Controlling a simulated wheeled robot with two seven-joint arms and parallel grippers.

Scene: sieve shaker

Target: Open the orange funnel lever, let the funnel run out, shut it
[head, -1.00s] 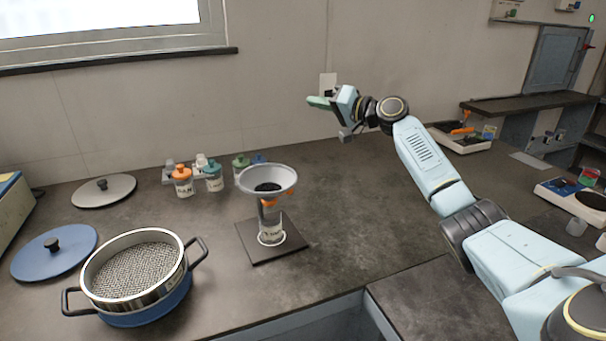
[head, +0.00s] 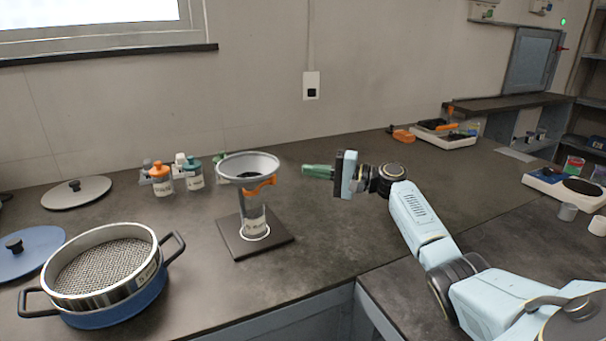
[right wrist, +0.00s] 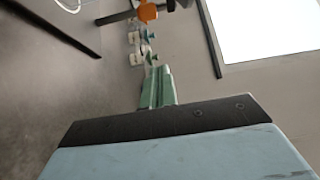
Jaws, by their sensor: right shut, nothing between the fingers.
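The grey funnel (head: 232,162) stands over a clear labelled jar (head: 254,227) on a dark square base (head: 284,239). Some dark material shows inside the bowl; how much is unclear. The orange lever (head: 259,187) sits just under the bowl, pointing right; an orange part, probably the lever, also shows at the top of the right wrist view (right wrist: 147,12). My right gripper (head: 305,169), with green fingers, is shut and empty. It is to the right of the funnel, about level with its rim in the picture and apart from it. My left gripper is out of view.
A sieve on a blue pan (head: 135,305) stands front left, with a grey lid (head: 75,194) and a blue lid (head: 35,250) near it. Small bottles (head: 161,178) stand behind, left of the funnel. The bench right of the funnel base is clear.

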